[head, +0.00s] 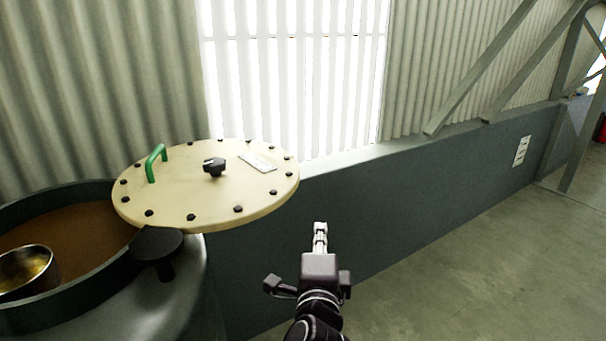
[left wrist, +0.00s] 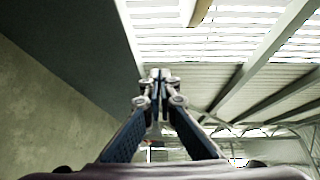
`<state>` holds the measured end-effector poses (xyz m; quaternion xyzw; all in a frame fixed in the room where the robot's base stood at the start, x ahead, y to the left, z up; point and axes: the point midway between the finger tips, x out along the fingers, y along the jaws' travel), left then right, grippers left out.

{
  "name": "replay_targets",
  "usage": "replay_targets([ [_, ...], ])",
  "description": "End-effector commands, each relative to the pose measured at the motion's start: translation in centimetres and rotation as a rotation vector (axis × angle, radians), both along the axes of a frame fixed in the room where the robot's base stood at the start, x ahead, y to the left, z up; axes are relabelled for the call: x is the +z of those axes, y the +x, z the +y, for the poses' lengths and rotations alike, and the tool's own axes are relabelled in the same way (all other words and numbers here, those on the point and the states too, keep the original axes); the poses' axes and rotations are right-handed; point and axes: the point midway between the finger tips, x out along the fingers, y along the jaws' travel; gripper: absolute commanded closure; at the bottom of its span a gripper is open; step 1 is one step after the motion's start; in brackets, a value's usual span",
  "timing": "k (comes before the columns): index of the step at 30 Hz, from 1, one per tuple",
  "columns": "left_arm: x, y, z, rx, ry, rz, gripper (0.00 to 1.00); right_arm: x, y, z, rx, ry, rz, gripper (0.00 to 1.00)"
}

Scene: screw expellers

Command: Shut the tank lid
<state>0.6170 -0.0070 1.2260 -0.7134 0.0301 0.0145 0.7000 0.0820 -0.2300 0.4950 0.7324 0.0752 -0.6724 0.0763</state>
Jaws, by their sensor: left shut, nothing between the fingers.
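The tank lid (head: 205,190) is a round cream disc with dark bolts around its rim, a green handle (head: 156,162) on its left part and a black knob (head: 214,167) near its middle. It is swung to the right, with the tank opening mostly uncovered. The tank (head: 155,295) is dark grey-green at the left, with brown contents inside. A black pivot bracket (head: 157,245) stands at the tank's right rim, by the lid's near edge. My left gripper (head: 320,228) is shut and empty, to the right of the lid and apart from it. It also shows in the left wrist view (left wrist: 159,75).
A metal pot (head: 27,272) with yellowish contents sits inside the tank opening at the left. A dark low wall (head: 420,180) with corrugated panels above runs behind the tank. Bare concrete floor (head: 480,270) lies open at the right.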

Motion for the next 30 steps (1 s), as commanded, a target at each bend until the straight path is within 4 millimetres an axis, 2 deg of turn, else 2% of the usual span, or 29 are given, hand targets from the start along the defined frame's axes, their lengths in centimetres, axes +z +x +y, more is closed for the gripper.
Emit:
replay_targets([
  [1, 2.4, -0.5, 0.1, 0.005, 0.008, -0.03, 1.0, 0.6, -0.2, 0.4, 0.0, 0.003, 0.003, 0.45],
  [2, 3.3, -0.7, 0.1, 0.007, 0.01, -0.043, 1.0, 0.6, -0.3, 0.5, 0.0, 0.005, 0.003, 0.45],
  [6, 4.8, -0.7, 0.2, 0.015, 0.021, -0.066, 1.0, 1.0, -0.2, 0.5, 0.001, 0.006, 0.002, 0.45],
  [11, 5.0, 1.2, 0.2, 0.015, 0.022, -0.066, 1.0, 1.8, 0.4, -0.1, 0.002, -0.001, -0.005, 0.45],
  [18, 5.0, 5.3, 0.2, 0.015, 0.022, -0.065, 1.0, 3.5, 0.9, -0.8, -0.001, -0.009, -0.012, 0.45],
  [26, 4.9, 9.2, 0.1, 0.013, 0.019, -0.065, 1.0, 5.0, 0.9, -0.8, -0.001, -0.009, -0.012, 0.45],
  [30, 5.0, 9.5, 2.4, 0.015, 0.021, -0.064, 1.0, 6.5, 0.8, -0.8, -0.001, -0.009, -0.012, 0.45],
])
